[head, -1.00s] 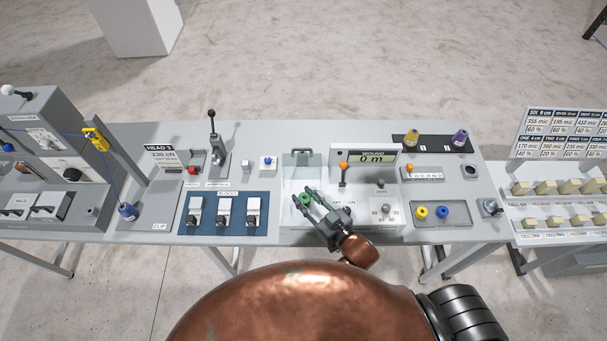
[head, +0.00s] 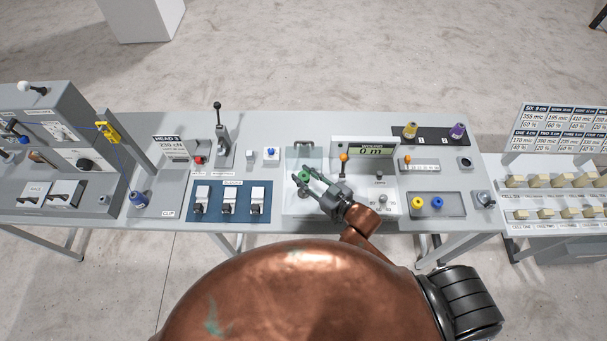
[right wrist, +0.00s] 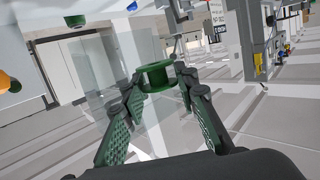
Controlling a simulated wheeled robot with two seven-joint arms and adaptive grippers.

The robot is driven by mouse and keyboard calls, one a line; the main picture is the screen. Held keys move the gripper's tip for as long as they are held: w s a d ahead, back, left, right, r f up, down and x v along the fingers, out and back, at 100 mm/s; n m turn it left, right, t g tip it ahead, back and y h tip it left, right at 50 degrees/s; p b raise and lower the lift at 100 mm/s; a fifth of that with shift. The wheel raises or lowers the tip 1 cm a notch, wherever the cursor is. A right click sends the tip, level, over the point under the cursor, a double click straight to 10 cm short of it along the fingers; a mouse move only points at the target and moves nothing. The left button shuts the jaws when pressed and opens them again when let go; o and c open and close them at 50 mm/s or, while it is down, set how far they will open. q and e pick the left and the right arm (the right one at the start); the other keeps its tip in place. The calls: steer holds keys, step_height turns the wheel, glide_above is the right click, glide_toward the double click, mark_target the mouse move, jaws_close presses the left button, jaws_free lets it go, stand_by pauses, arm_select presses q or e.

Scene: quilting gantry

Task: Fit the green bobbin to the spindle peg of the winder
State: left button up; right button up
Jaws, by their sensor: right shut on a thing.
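The green bobbin (head: 304,177) is between the fingertips of my right gripper (head: 308,182), which is shut on it. In the right wrist view the bobbin (right wrist: 155,76) shows as a flanged spool held clear of other things. The winder (head: 384,205) is the grey-white unit with a "0 m" display (head: 370,150) and an orange-knobbed lever (head: 344,158). The bobbin is over its left part, in front of the clear guard (head: 303,157). I cannot make out the spindle peg. My left gripper is not in view.
A blue panel with several white switches (head: 229,197) lies left of the winder. A tray with yellow (head: 418,202) and blue (head: 437,202) bobbins is at its right. Yellow (head: 410,130) and purple (head: 457,130) spools stand behind. A black-knobbed lever (head: 218,105) rises at the back left.

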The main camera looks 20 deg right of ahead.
steer(key=shift+f+b, duration=0.65)
steer(key=shift+f, duration=0.1)
steer(key=shift+f+b, duration=1.15)
steer(key=shift+f, duration=1)
steer(key=shift+p, duration=1.05)
steer(key=shift+f+b, duration=0.95)
steer(key=shift+f, duration=0.9)
steer(key=o, duration=0.9)
steer(key=shift+c, duration=0.2)
steer(key=v, duration=1.2)
steer(key=shift+s, duration=0.1)
steer(key=shift+a, duration=0.15)
